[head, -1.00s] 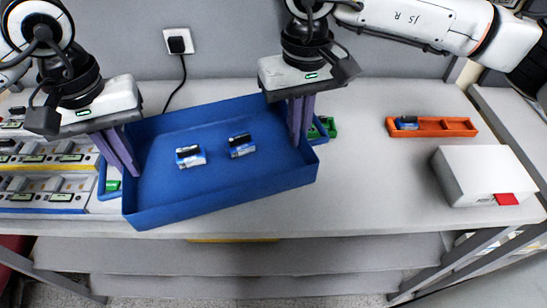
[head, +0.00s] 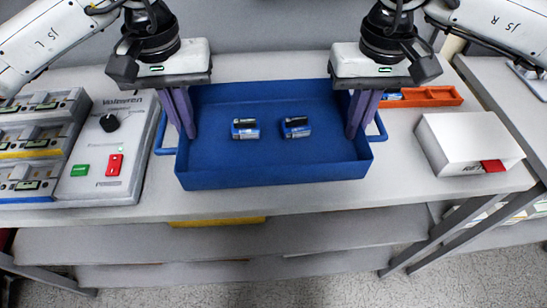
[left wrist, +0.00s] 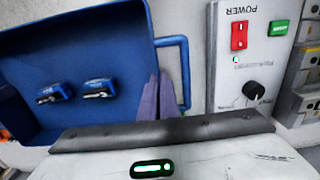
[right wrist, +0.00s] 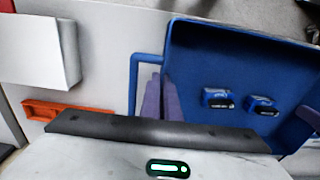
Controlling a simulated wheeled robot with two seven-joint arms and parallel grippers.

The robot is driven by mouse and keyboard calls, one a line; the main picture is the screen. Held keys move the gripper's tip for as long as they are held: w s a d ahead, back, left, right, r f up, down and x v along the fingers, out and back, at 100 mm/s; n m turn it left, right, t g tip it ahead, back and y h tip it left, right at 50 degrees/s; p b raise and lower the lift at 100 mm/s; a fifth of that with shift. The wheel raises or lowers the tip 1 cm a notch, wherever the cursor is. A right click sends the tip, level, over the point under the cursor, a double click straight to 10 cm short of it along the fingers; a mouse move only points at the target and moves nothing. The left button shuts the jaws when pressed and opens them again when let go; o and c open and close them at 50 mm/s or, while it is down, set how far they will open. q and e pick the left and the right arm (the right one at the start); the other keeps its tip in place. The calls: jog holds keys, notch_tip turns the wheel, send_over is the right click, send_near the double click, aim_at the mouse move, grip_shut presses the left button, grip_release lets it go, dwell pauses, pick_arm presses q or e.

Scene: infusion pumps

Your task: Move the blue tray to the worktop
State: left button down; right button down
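The blue tray (head: 275,175) is over the middle of the worktop (head: 420,197), roughly level, with two small blue-and-black items (head: 245,129) (head: 296,127) inside. I cannot tell whether its base touches the worktop. My left gripper (head: 180,112) is shut on its left side wall, and the purple fingers also show beside the handle in the left wrist view (left wrist: 157,98). My right gripper (head: 361,112) is shut on the right side wall, with its fingers beside the other handle in the right wrist view (right wrist: 160,100).
A control panel (head: 107,165) with a knob and green and red buttons lies left of the tray, next to pump racks (head: 35,150). A white box (head: 465,145) stands to the right, with an orange tray (head: 430,96) behind it. A lower shelf (head: 330,222) is below.

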aim_at(191, 142)
pick_arm(q)
jog(key=shift+f, duration=0.1)
